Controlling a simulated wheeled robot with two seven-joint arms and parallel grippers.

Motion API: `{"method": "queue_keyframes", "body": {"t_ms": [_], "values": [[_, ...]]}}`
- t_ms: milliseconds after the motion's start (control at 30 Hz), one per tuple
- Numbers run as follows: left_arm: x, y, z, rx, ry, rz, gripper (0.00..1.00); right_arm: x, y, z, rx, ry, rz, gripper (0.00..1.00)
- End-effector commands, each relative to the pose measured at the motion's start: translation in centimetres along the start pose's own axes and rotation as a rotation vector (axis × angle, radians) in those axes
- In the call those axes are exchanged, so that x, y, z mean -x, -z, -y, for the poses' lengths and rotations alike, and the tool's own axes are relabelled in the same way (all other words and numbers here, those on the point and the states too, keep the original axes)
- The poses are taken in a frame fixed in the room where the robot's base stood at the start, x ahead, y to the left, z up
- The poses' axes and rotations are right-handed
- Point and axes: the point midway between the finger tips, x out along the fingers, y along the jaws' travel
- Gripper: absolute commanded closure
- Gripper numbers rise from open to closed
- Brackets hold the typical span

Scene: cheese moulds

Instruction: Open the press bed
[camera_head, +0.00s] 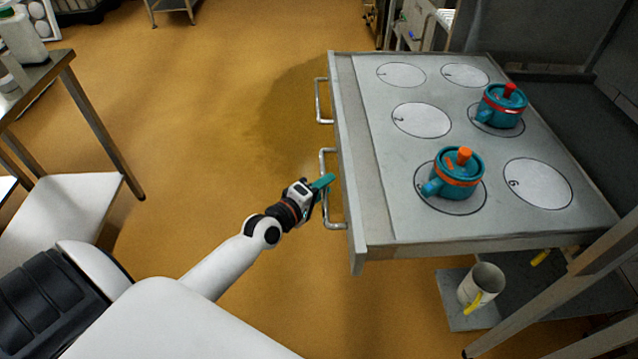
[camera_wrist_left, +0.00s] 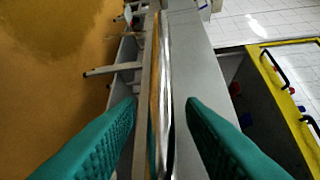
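The press bed (camera_head: 385,190) is a grey slab with several marked circles, jutting left from a dark recess at the right. Two teal moulds with orange and red knobs stand on its circles: a near one (camera_head: 456,177) and a far one (camera_head: 501,107). Its left edge bears a near handle (camera_head: 325,200) and a far handle (camera_head: 319,102). My left gripper (camera_head: 324,182) is at the near handle. In the left wrist view, its teal fingers (camera_wrist_left: 162,103) are apart, with a shiny handle bar (camera_wrist_left: 165,60) between them and gaps visible on both sides. My right gripper is out of view.
A steel table (camera_head: 95,120) with a white lower shelf stands at the left. A white mug-like container (camera_head: 482,284) with a yellow handle stands on a low shelf below the bed's front. The tan floor (camera_head: 220,100) left of the bed is clear.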

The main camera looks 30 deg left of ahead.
Motion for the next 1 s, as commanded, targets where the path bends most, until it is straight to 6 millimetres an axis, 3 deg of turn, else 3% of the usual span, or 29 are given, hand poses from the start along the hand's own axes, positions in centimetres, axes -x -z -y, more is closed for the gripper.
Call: {"method": "queue_keyframes", "body": {"t_ms": [167,600,800,1000], "values": [[1.8,0.0,-0.2,0.000,-0.003,-0.001,0.64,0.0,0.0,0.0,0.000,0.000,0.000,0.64],[10.4,0.0,-0.2,-0.001,-0.004,-0.002,0.64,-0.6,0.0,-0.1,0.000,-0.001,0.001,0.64],[11.8,0.0,-0.1,0.000,-0.002,0.000,0.64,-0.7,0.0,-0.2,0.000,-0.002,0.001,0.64],[12.0,0.0,-0.1,0.000,-0.001,0.000,0.64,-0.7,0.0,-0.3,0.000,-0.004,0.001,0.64]]}}
